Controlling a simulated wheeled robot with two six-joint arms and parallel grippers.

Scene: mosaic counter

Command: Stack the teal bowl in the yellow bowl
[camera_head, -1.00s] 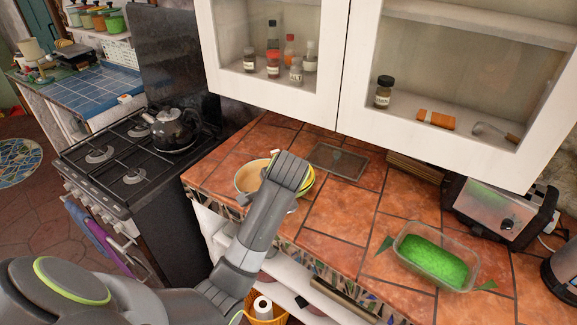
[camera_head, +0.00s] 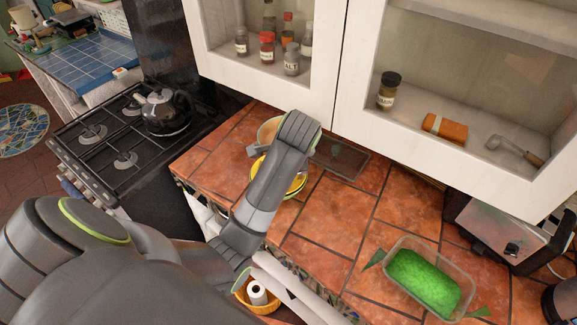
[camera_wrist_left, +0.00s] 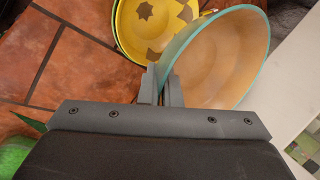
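The teal bowl, tan inside with a teal rim, shows in the wrist view (camera_wrist_left: 225,60) and beyond my left arm in the head view (camera_head: 267,130). My left gripper (camera_wrist_left: 166,82) is shut on its rim; only a bit of the gripper shows in the head view (camera_head: 256,150). The yellow bowl (camera_wrist_left: 135,22), with dark patches inside, lies beside and partly behind the teal bowl in the wrist view. In the head view the yellow bowl (camera_head: 298,186) sits on the counter, mostly hidden by my left arm. I cannot tell whether the bowls touch. My right gripper is out of view.
A dark flat board (camera_head: 343,160) lies right of the bowls. A clear tub of green stuff (camera_head: 425,283) and a toaster (camera_head: 505,240) are farther right. The stove with a black kettle (camera_head: 166,112) is left. Cabinets overhang the counter's back. The tiles between board and tub are clear.

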